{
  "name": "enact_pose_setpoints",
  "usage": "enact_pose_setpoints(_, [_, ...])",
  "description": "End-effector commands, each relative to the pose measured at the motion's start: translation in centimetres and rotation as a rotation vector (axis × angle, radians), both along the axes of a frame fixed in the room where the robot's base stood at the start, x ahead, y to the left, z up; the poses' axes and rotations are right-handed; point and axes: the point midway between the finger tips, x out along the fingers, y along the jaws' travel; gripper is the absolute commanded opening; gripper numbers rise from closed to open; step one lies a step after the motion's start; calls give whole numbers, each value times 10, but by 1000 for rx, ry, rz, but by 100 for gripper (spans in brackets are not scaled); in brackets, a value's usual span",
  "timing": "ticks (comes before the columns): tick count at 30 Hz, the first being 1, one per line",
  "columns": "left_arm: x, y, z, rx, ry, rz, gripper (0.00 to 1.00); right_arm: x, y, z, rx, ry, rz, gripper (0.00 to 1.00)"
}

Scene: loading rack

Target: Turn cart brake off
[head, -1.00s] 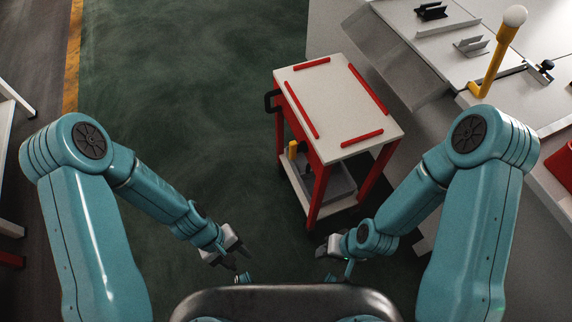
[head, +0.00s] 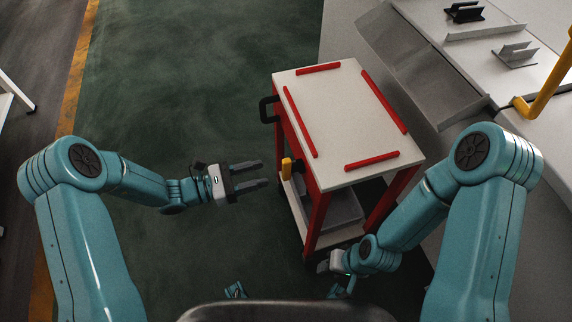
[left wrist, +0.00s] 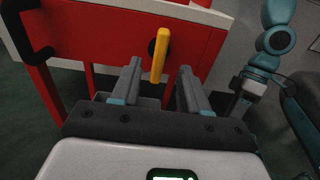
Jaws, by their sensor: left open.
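The cart (head: 346,120) has a pale top with red edge strips and red legs, and stands right of centre in the head view. Its yellow brake lever (head: 287,168) sticks out on the left side. In the left wrist view the yellow lever (left wrist: 160,55) stands nearly upright on a dark pivot on the red panel (left wrist: 110,40). My left gripper (head: 262,173) is open and empty, pointing at the lever from the left; the lever shows between and beyond its fingers (left wrist: 158,82). My right gripper (head: 326,266) is low near the cart's front legs; its jaws are too small to tell.
A black handle (head: 268,110) juts from the cart's left side and also shows in the left wrist view (left wrist: 42,56). A grey workbench (head: 470,60) with metal brackets stands to the right. The green floor (head: 190,90) left of the cart is clear.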

Motion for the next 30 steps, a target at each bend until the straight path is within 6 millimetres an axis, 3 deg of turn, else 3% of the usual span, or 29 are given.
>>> enact_pose_setpoints(3, [7,-28,-1,-1,0,-6,45,0,0,-3,0,0,0,43])
enact_pose_setpoints(10, [21,-66,-1,0,-1,-3,45,0,0,-5,0,0,0,43])
enact_pose_setpoints(15, [27,-78,-1,0,-1,0,45,0,0,-5,0,0,0,43])
enact_pose_setpoints(23, [29,-80,0,1,0,2,45,0,0,-5,0,0,0,43])
enact_pose_setpoints(26, [29,-80,0,1,0,2,19,0,0,-5,0,0,0,43])
enact_pose_setpoints(27, [29,-80,0,1,0,1,6,0,0,-5,0,0,0,43])
enact_pose_setpoints(28, [29,-80,0,1,0,1,0,0,0,-5,0,0,0,43])
enact_pose_setpoints(30, [29,-80,0,1,0,1,0,0,0,-5,0,0,0,43])
